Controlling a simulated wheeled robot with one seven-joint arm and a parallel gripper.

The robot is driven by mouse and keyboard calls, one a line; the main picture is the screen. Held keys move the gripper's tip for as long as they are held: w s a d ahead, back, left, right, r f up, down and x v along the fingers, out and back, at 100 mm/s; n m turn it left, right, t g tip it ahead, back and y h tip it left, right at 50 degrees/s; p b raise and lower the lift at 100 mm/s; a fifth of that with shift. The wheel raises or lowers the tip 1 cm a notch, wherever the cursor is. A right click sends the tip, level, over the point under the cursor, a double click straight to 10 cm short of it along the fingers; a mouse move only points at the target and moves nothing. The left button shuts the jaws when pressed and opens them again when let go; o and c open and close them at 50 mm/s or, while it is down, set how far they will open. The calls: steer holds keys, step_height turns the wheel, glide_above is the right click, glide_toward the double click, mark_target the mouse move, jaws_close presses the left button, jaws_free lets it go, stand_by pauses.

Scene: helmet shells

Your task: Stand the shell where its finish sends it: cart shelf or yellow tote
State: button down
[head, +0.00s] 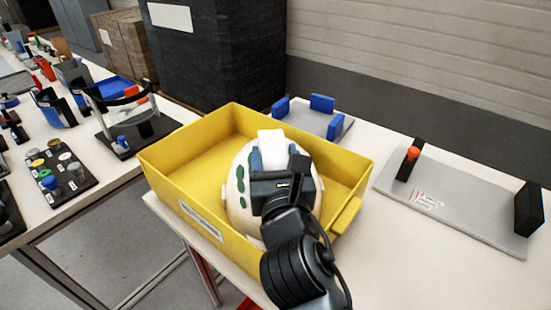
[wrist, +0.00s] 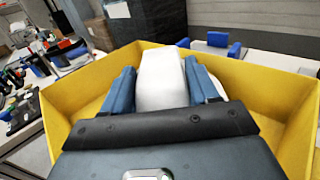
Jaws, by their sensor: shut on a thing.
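The white helmet shell (head: 238,198) is inside the yellow tote (head: 163,177), toward its right part, with dark green spots on its left side. My gripper (head: 270,158) is above the shell, its blue fingers shut on a white upright part at the shell's top. In the wrist view the white part (wrist: 160,78) stands between the two blue fingers of my gripper (wrist: 163,85), with the tote walls (wrist: 75,98) around. My gripper and arm hide much of the shell, and whether it touches the tote floor cannot be told. No cart shelf is clearly seen.
A grey plate with blue blocks (head: 318,118) stands behind the tote. A grey fixture with black posts (head: 455,200) lies to the right. A second table at left holds a black stand (head: 140,135) and a peg board (head: 58,175). The white tabletop is clear at front right.

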steer(key=shift+f, duration=0.1)
steer(key=shift+c, duration=1.4)
jaws_free()
steer(key=shift+r, duration=0.2)
steer(key=shift+s+f, duration=0.15)
steer(key=shift+s, duration=0.2)
steer(key=s+d, duration=0.1)
steer(key=s, duration=1)
steer(key=shift+s+d+b, duration=0.15)
steer(key=shift+d+b, duration=0.1)
steer(key=shift+b, duration=0.15)
